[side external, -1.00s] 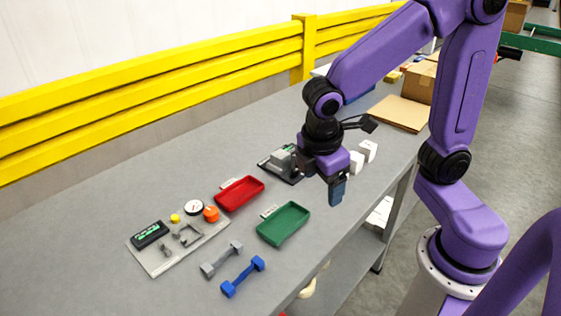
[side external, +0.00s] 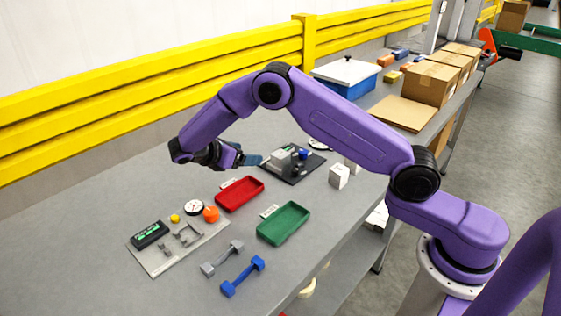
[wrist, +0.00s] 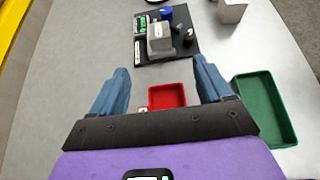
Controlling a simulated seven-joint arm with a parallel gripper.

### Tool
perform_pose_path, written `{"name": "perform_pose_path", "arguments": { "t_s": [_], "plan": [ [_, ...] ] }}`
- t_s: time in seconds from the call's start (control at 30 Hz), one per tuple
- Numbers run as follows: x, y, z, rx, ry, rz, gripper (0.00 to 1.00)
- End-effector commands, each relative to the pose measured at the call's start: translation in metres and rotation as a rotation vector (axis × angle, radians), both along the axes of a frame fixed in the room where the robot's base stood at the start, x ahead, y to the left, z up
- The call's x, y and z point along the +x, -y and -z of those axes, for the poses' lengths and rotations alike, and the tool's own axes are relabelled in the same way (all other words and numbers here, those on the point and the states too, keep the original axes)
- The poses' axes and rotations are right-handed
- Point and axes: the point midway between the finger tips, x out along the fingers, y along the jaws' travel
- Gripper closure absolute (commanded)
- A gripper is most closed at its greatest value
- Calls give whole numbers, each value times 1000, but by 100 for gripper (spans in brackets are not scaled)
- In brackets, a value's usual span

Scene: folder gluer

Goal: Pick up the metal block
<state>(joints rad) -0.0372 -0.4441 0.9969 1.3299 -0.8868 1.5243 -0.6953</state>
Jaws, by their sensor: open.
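The metal block appears to be the grey block (side external: 281,158) on a black plate (side external: 303,174) near the back of the bench. In the wrist view the grey block (wrist: 160,40) sits ahead of my fingers, slightly above the picture's middle. My gripper (side external: 255,160) is to the left of the plate in the side view, tilted well over with its fingers pointing right, towards the block. In the wrist view my gripper (wrist: 162,78) is open, with nothing between its blue fingertips. It looks apart from the block.
A blue-topped part (wrist: 167,13) and a dark knob (wrist: 187,36) stand beside the block on the plate. A red tray (side external: 240,193) and a green tray (side external: 284,223) lie nearer the front. A white box (side external: 339,176) stands right of the plate. The yellow rail (side external: 150,105) runs behind.

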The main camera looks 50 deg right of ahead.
Motion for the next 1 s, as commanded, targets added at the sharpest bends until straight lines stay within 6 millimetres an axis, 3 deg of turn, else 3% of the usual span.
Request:
{"name": "perform_pose_path", "arguments": {
  "t_s": [0.17,0.7,1.0],
  "plan": [
    [3,13,7,-18,-10,2,21],
    [2,97,54,-15,-11,3,21],
    [2,115,64,-14,-9,2,21]
  ]
}}
